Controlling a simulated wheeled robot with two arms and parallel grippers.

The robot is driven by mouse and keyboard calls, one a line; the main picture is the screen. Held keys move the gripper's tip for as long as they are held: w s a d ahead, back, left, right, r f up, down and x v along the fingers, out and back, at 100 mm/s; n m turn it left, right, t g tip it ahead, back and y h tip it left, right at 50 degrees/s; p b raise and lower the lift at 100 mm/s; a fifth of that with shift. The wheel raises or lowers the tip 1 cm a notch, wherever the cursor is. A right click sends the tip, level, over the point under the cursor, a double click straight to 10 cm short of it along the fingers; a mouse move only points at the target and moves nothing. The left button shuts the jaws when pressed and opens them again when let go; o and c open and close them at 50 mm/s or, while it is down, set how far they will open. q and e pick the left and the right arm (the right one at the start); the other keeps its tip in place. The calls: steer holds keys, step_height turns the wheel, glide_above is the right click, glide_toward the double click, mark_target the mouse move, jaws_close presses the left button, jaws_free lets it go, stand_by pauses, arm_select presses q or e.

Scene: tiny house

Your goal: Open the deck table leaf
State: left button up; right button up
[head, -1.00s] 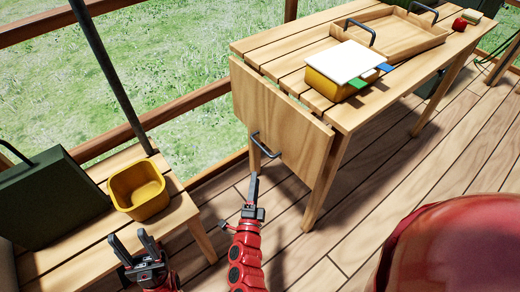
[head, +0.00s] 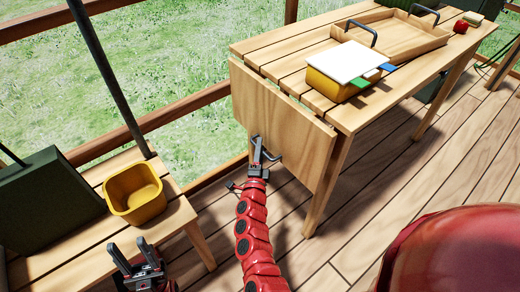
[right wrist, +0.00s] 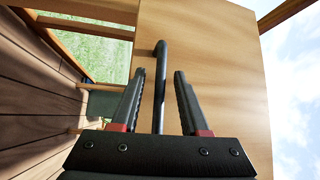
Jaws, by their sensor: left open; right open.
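The deck table (head: 300,75) has a wooden leaf (head: 275,122) hanging down at its near left end. A dark bar handle (head: 268,153) is fixed low on the leaf. My right gripper (head: 258,145) is open at the handle. In the right wrist view the handle (right wrist: 160,80) stands between the two open fingers (right wrist: 158,95), apart from both, with the leaf (right wrist: 215,75) behind it. My left gripper (head: 134,253) is open and empty in front of the bench at the lower left.
A yellow bin (head: 135,193) and a dark green case (head: 48,205) stand on the slatted bench (head: 165,221). On the table are a wooden tray (head: 395,35), a yellow box with a white lid (head: 345,60) and a red item (head: 460,27).

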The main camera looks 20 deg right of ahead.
jaws_close()
stand_by(1.3)
